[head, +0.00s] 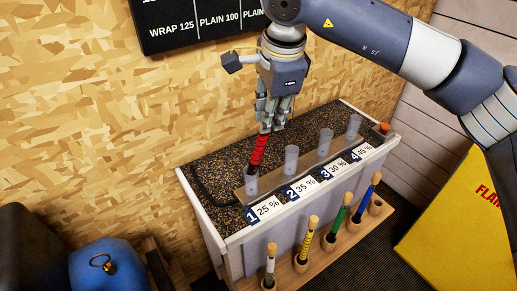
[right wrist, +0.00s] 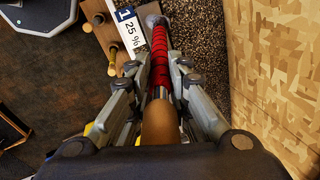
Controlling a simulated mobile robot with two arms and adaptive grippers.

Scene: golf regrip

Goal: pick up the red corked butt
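The red corked butt (head: 258,150) is a red-wrapped rod, tilted, with its lower end at the clear tube over label 1 (head: 251,185). In the right wrist view its red wrap (right wrist: 160,60) runs away from me, and its cork end (right wrist: 158,122) points toward the palm. My right gripper (head: 266,122) reaches down over its upper end from above. In the right wrist view its two fingers (right wrist: 161,72) lie close against both sides of the butt and look shut on it. The cork end is hidden in the head view. My left gripper is not in view.
Clear tubes 2 (head: 291,158), 3 (head: 324,143) and 4 (head: 353,127) stand along the bench (head: 205,173). A wooden rack in front holds several corked butts, among them yellow (head: 306,240), green (head: 337,222) and blue (head: 367,201). A yellow case (head: 445,225) stands at right.

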